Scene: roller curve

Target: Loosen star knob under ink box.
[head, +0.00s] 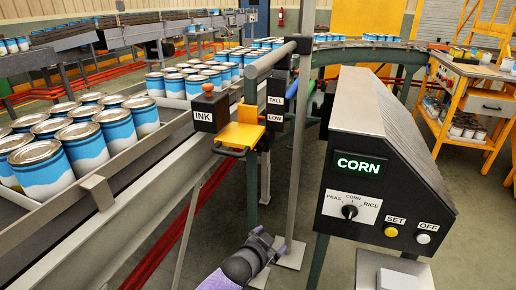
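The ink box (205,112) is a black box lettered INK with an orange-red knob on top. It stands at the end of a yellow bracket (240,134) beside the can conveyor. A small dark part (229,151) juts out under the bracket, right of and below the box. I cannot make out a star shape there. One arm of mine, purple and black, reaches in from the bottom, slanting up from the left; I take it as my left. Its gripper (265,241) is below and right of the box, well apart from it. Its finger opening is unclear. My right gripper is not in view.
A control box (390,170) reading CORN, with a dial and two buttons, stands at right. A post with TALL and LOW plates (276,108) rises behind the bracket. Blue-and-white cans (82,145) fill the conveyor at left. Floor shows between bracket and control box.

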